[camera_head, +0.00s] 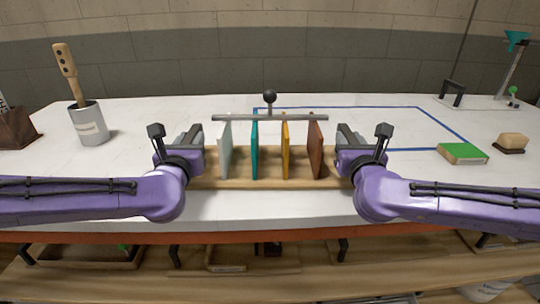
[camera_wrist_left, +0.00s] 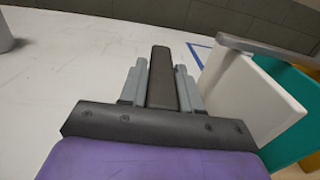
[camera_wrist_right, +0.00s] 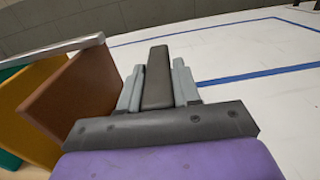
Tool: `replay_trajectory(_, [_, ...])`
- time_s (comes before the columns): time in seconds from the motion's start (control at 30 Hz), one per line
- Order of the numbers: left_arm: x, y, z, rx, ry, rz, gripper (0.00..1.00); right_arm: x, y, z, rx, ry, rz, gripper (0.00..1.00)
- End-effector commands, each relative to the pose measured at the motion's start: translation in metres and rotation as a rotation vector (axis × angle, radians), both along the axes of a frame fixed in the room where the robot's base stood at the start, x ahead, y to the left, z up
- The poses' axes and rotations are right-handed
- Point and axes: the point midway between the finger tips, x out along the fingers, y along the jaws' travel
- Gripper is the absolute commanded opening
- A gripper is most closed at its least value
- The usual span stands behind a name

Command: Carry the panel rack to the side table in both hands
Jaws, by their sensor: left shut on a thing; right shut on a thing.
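The panel rack (camera_head: 270,184) is a wooden base with upright white, teal, yellow and brown panels and a grey bar above them. It stands at the front middle of the white table. My left gripper (camera_head: 192,140) is at its left end and my right gripper (camera_head: 345,138) at its right end. In the left wrist view my left gripper (camera_wrist_left: 161,80) is shut on a dark handle beside the white panel (camera_wrist_left: 240,95). In the right wrist view my right gripper (camera_wrist_right: 158,80) is shut on a matching handle beside the brown panel (camera_wrist_right: 75,105). Whether the base touches the table is unclear.
A grey pot (camera_head: 90,124) with a wooden-handled tool stands at the left. A blue outline (camera_head: 420,108) marks the table behind the rack. A green block (camera_head: 462,153) and a tan brush (camera_head: 512,142) lie at the right. A lower shelf (camera_head: 270,275) runs below the front edge.

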Motion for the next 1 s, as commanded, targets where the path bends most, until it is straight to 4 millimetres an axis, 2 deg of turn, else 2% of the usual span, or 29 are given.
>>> replay_trajectory(0.27, [0.000,0.000,0.005,0.000,-0.003,0.000,0.00,0.000,0.000,0.005,0.000,-0.003,0.000,0.00])
replay_trajectory(0.7, [0.000,0.000,0.052,0.000,-0.002,0.000,0.00,0.000,0.000,0.053,0.000,-0.003,0.000,0.00])
replay_trajectory(1.0, [0.000,0.000,0.051,0.000,-0.002,0.000,0.00,0.000,0.000,0.052,0.001,-0.003,0.000,0.00])
